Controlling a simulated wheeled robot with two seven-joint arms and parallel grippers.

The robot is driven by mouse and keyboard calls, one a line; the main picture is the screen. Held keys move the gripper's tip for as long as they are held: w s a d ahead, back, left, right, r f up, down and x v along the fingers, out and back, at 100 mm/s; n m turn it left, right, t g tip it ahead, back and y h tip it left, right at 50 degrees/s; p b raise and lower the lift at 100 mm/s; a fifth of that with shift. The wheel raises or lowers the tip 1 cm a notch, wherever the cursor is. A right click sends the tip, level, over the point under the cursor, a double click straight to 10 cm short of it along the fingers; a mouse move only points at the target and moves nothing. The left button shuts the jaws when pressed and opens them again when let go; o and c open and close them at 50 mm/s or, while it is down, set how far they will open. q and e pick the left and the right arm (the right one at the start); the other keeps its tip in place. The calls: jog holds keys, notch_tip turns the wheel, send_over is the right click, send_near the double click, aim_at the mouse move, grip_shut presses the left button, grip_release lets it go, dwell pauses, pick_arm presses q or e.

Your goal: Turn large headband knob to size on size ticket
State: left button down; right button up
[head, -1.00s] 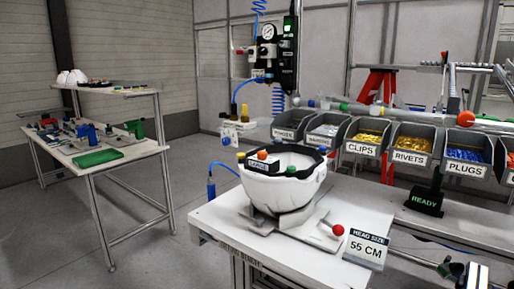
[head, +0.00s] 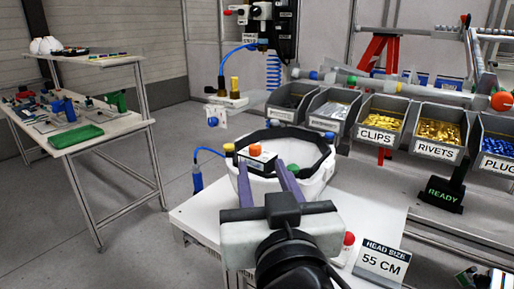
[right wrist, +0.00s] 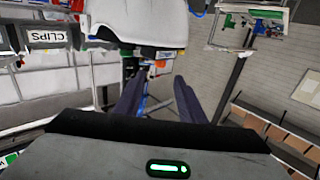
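A white helmet shell (head: 318,183) sits open side up in a holder on the white table, with a dark headband inside its rim. An orange knob (head: 255,149) sits on a small dark box with a white label at the shell's near left rim. A size ticket (head: 381,262) reads "HEAD SIZE 55 CM". My right gripper (head: 262,166) is open and empty, its two dark fingers apart near the box and covering part of the shell. Contact cannot be told. The right wrist view shows the fingers (right wrist: 158,80) apart below the shell (right wrist: 136,24). My left gripper is not in view.
A red ball knob (head: 349,238) stands beside the ticket. Labelled bins (head: 378,137) line the back right. A side bench (head: 120,135) stands left across open floor.

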aim_at(256, 150)
jog(key=w, duration=0.5)
jog(key=w+a+p, duration=0.1)
jog(key=w, duration=0.1)
jog(key=shift+w, duration=0.2)
jog(key=shift+d, duration=0.1)
grip_shut()
